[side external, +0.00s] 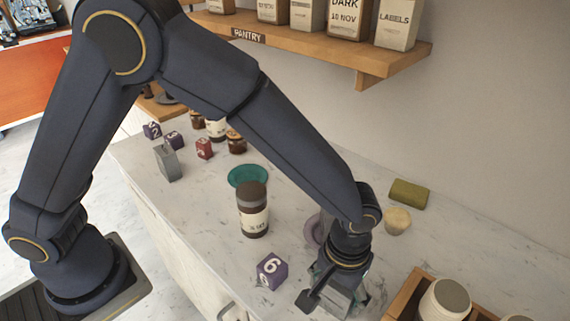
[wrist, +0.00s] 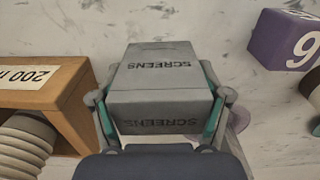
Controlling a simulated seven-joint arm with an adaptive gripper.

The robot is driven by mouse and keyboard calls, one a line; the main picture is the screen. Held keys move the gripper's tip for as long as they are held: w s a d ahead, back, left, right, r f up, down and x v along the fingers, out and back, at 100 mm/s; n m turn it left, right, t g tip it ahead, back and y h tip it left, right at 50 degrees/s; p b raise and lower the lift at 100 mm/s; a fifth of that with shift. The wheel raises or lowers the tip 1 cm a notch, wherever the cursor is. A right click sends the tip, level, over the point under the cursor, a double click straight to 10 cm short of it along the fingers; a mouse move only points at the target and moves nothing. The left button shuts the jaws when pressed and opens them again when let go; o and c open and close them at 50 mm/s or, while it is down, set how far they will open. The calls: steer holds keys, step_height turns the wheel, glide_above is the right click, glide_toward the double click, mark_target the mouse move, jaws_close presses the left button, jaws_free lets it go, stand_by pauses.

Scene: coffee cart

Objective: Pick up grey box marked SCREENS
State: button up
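The grey box marked SCREENS (wrist: 160,80) is in the middle of the wrist view, between the two fingers of my gripper (wrist: 160,115). The teal finger pads lie against its left and right sides, with no clear gap. The lettering shows on two of its faces. In the side external view my gripper (side external: 335,288) points down at the front right of the counter. The grey box (side external: 343,298) shows there partly, mostly covered by the fingers. I cannot tell whether it touches the counter.
A purple 6 cube (side external: 271,271) stands left of my gripper, and a dark jar (side external: 254,212) stands behind it. A wooden crate (side external: 400,297) with pale jars is close on the right. A mauve dish (side external: 313,231) is partly hidden behind my arm.

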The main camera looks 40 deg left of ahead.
steer(key=c, duration=0.6)
steer(key=shift+c, duration=0.2)
